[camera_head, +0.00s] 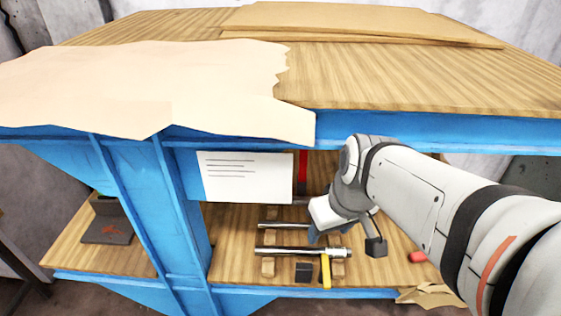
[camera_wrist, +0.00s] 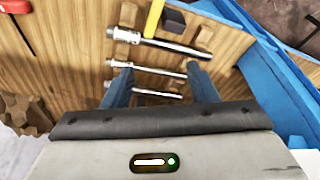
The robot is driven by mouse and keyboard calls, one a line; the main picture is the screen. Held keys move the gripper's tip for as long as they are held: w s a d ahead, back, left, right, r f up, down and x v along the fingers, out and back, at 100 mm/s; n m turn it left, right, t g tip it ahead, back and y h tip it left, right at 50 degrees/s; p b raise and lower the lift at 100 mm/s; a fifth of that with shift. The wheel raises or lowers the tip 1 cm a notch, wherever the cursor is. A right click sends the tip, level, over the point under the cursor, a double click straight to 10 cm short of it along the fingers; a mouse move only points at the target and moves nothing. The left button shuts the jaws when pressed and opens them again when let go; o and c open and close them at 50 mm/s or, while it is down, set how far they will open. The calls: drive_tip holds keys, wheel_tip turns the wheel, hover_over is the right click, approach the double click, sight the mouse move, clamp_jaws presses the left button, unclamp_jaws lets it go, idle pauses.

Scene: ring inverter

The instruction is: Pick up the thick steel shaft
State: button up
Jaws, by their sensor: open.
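Steel shafts lie crosswise on wooden rests on the shelf. The front shaft (camera_head: 290,251) looks thickest, with a collar at its right end; it is at the top of the wrist view (camera_wrist: 172,46). A thinner middle shaft (camera_head: 272,225) lies behind it and also shows in the wrist view (camera_wrist: 152,68). Fingertip height above the shafts is unclear.
A yellow-handled hammer (camera_head: 326,271) lies by the front shaft, its handle and dark head close to it in the wrist view. The blue bench frame (camera_head: 430,130) and wooden top overhang the shelf. A white paper (camera_head: 245,177) hangs left of my arm.

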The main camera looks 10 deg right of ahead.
sight(304, 199)
drive_tip(key=w+f+n+b, duration=0.2)
drive_tip(key=w+f+n+y+b, duration=0.1)
drive_tip(key=w+f+n+b, duration=0.1)
drive_tip(key=w+f+n+y+b, duration=0.1)
drive_tip(key=w+f+n+b, duration=0.1)
drive_tip(key=w+n+b, duration=0.1)
drive_tip(key=shift+w+a+f+t, duration=0.1)
drive_tip(key=shift+a+f+t, duration=0.2)
drive_tip(key=shift+f+t, duration=0.1)
drive_tip(key=w+f+n+t+b, duration=0.1)
drive_tip(key=w+f+n+b, duration=0.1)
drive_tip(key=w, duration=0.3)
drive_tip(key=w+d+f+n+t+b, duration=0.1)
drive_tip(key=w+f+n+b, duration=0.2)
drive_tip(key=w, duration=0.3)
drive_tip(key=w+f+n+t+b, duration=0.1)
drive_tip(key=w+f+n+b, duration=0.1)
drive_tip(key=w+f, duration=0.2)
drive_tip(key=shift+w+d+f+n+b, duration=0.1)
drive_tip(key=shift+w+d+n+b, duration=0.1)
drive_tip(key=shift+w, duration=0.15)
drive_tip(key=shift+w+d+n+b, duration=0.1)
drive_tip(key=shift+w+n+b, duration=0.1)
drive_tip(key=shift+w, duration=0.1)
clamp_jaws()
